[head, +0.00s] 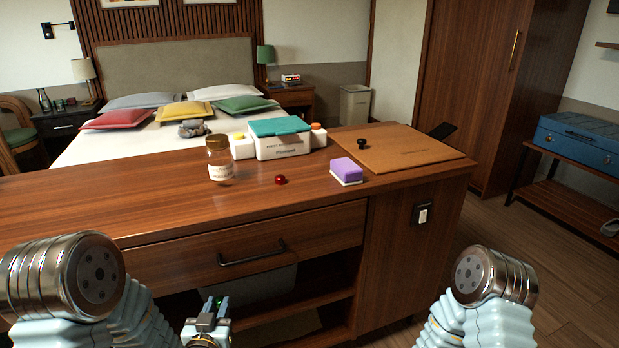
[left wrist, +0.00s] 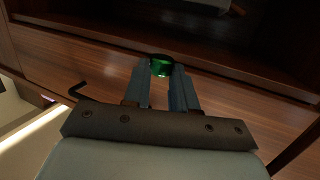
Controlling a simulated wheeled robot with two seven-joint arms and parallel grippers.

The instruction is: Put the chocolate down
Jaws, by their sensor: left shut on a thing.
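My left gripper (head: 212,312) is in front of the counter, below the level of its top and near the open shelf space under the drawer. In the left wrist view my left gripper (left wrist: 160,72) is shut on a small shiny green piece, which looks like the foil-wrapped chocolate (left wrist: 160,64), held between the fingertips. In the head view only a small green glint shows at the fingertips. A similar small red piece (head: 280,180) lies on the counter top. My right gripper is out of view; only part of my right arm shows.
On the wooden counter (head: 100,205) stand a labelled jar (head: 218,160), a white caddy with a teal lid (head: 280,128), a purple-and-white sponge (head: 346,171) and a brown board (head: 400,150) with a black knob (head: 362,143). The counter's left part is clear. The drawer (head: 250,250) is shut.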

